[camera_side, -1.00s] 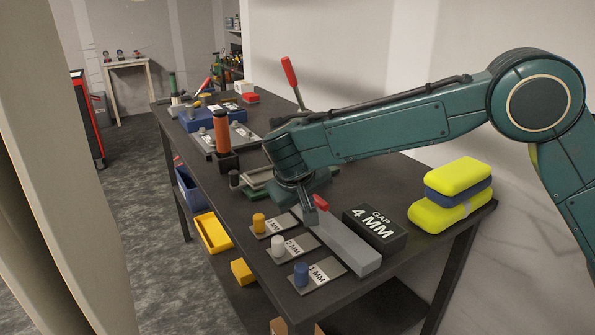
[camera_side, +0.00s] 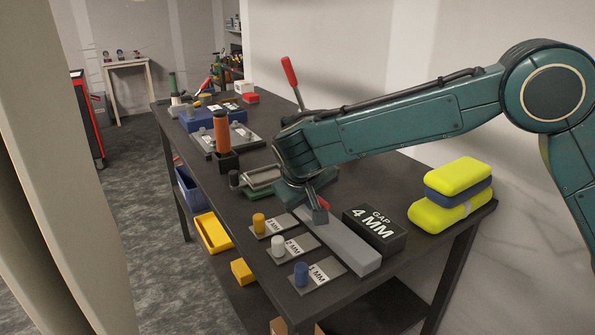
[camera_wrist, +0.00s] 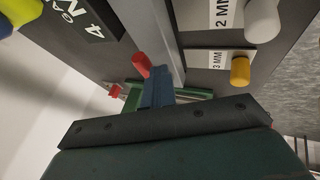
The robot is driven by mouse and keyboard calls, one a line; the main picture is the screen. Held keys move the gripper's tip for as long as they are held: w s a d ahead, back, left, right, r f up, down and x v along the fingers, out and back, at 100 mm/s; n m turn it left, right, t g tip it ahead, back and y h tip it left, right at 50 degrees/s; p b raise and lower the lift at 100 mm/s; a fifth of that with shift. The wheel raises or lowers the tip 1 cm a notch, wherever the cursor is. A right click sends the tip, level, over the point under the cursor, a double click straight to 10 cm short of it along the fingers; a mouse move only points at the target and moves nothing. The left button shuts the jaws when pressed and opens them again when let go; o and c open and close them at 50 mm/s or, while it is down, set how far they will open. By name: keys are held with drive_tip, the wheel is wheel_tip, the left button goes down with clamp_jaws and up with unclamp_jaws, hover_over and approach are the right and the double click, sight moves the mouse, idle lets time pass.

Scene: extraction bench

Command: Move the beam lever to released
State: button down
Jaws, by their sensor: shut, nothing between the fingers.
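A short red-tipped lever (camera_side: 323,203) shows beside my gripper, at the far end of a long grey bar, in the side view. I take it for the beam lever, though no label shows. In the wrist view its red end (camera_wrist: 141,65) stands just beyond the fingers, by the grey bar (camera_wrist: 158,30). My gripper (camera_side: 319,217) is shut and empty, pointing down close to the lever. Its blue-grey fingers also show in the wrist view (camera_wrist: 157,80). The lever's lower part is hidden, and I cannot tell whether the fingers touch it.
A black block marked GAP 4 MM (camera_side: 375,228) stands right of the bar. Plates with yellow (camera_side: 259,224), white (camera_side: 278,245) and blue (camera_side: 301,273) knobs lie left. A tall red-handled lever (camera_side: 289,74) rises behind my arm. Yellow cases (camera_side: 457,176) sit at the right edge.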

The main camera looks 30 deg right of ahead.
drive_tip(key=shift+s+d, duration=0.1)
drive_tip(key=shift+d, duration=0.2)
drive_tip(key=shift+s+d+n+t+y, duration=0.15)
drive_tip(key=shift+d+n+t+y, duration=0.15)
drive_tip(key=shift+d+n, duration=0.35)
drive_tip(key=shift+s+d+n+t+y, duration=0.1)
drive_tip(key=shift+d+n+t+y, duration=0.2)
drive_tip(key=shift+n, duration=0.55)
drive_tip(key=d+n+y, duration=0.2)
drive_tip(key=n, duration=0.1)
drive_tip(key=shift+d+n+t, duration=0.25)
drive_tip(key=shift+n+t, duration=0.05)
drive_tip(key=shift+t, duration=0.1)
drive_tip(key=d+n, duration=0.1)
drive_tip(key=n+y, duration=0.1)
drive_tip(key=shift+w+d+n+y, duration=0.3)
drive_tip(key=shift+d, duration=0.1)
drive_tip(key=n+y, duration=0.1)
drive_tip(key=w+d+n, duration=0.1)
drive_tip(key=n, duration=0.1)
drive_tip(key=shift+d+y, duration=0.3)
drive_tip(key=shift+y, duration=0.1)
drive_tip(key=shift+w+d, duration=0.3)
drive_tip(key=shift+w, duration=0.05)
